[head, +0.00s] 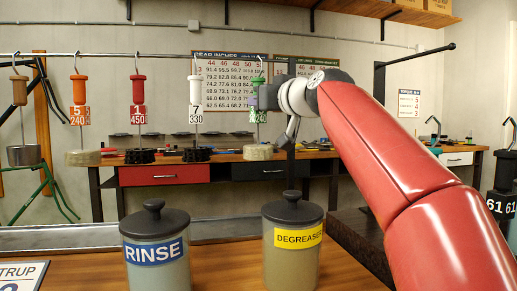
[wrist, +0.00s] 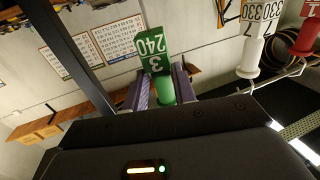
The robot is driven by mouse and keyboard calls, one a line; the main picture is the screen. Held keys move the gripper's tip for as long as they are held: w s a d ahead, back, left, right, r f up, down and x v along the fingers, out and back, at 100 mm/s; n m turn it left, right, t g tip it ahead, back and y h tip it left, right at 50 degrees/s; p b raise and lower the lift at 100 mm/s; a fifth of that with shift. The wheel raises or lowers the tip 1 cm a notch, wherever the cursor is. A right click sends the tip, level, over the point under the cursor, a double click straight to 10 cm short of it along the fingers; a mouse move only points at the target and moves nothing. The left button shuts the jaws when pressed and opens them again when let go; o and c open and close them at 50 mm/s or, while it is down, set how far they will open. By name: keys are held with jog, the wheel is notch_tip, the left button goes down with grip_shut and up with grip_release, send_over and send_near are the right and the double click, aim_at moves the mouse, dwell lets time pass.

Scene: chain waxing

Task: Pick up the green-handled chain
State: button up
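The green-handled chain hangs by its hook from the rail in the head view. Its green handle (head: 258,82) is partly hidden by my gripper, and its pale coiled chain (head: 258,152) hangs below. In the wrist view the green handle (wrist: 164,90), with a green tag (wrist: 153,50) reading 3 and 240, stands between the two purple fingers of my gripper (wrist: 163,86). The fingers lie close on both sides of the handle. I cannot tell whether they press on it. In the head view my gripper (head: 255,98) is at handle height.
White (head: 195,90), red (head: 138,90) and orange (head: 80,90) handled chains hang along the rail to the left. The rinse jar (head: 155,250) and degreaser jar (head: 292,250) stand lidded on the wooden bench below. A workbench with a red drawer (head: 165,174) is behind.

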grip_shut()
jog(key=shift+r, duration=0.15)
jog(key=r+b+v, duration=0.1)
jog(key=b+v, duration=0.4)
jog(key=v, duration=4)
jog(key=shift+s+a, duration=0.1)
jog(key=shift+s, duration=0.05)
